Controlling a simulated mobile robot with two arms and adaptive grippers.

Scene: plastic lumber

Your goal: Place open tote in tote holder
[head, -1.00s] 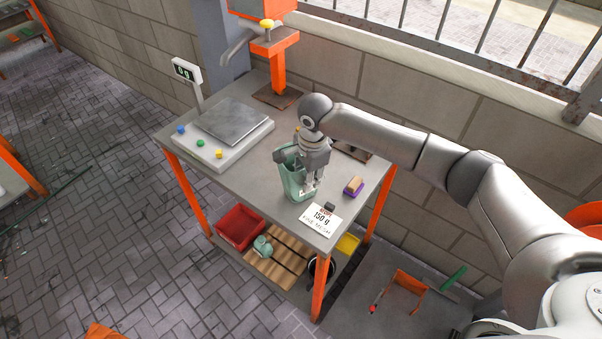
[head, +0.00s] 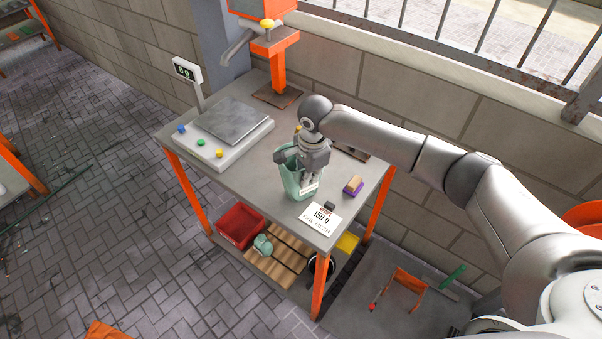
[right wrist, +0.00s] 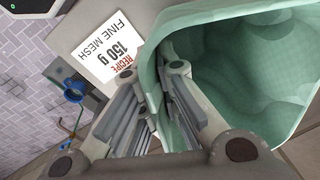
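The open tote, a pale green tub (head: 292,180), stands upright on the grey worktable near its front edge. My right gripper (head: 311,180) is down at its rim. In the right wrist view the tote (right wrist: 235,70) fills the upper right, and the fingers of my right gripper (right wrist: 157,105) straddle its wall, one inside and one outside. The fingers stand apart, with a gap between the outer finger and the wall. The fingertips are partly hidden. I cannot make out a tote holder for certain. My left gripper is not in view.
A scale (head: 231,122) stands at the table's left and an orange press (head: 278,65) behind. A red bin (head: 241,223) is on the lower shelf.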

